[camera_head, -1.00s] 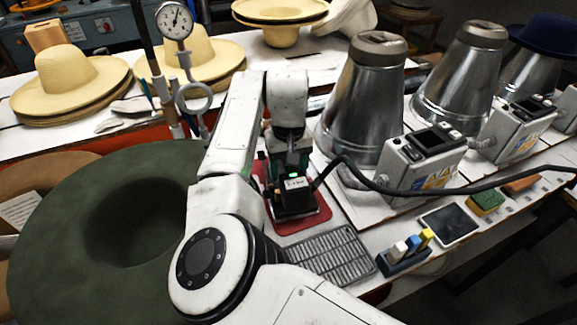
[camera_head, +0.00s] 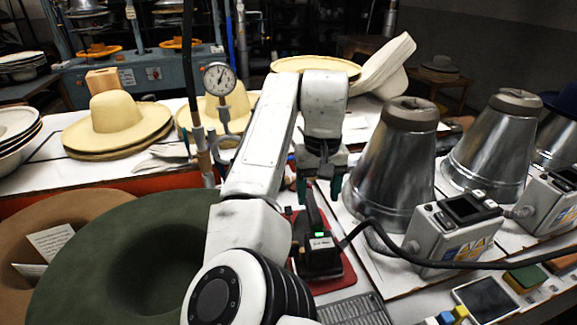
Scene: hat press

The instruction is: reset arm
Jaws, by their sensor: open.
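My gripper (camera_head: 320,190) hangs from my white arm in the middle of the picture, with its dark green fingers pointing down and apart. Part of the mat is hidden behind my arm.
Metal cones (camera_head: 393,165) with control boxes (camera_head: 453,234) stand on the right. A black cable (camera_head: 430,262) runs from the device across the bench. A green felt hat (camera_head: 125,265) lies at left; straw hats (camera_head: 112,122) and a dial gauge (camera_head: 219,79) stand behind.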

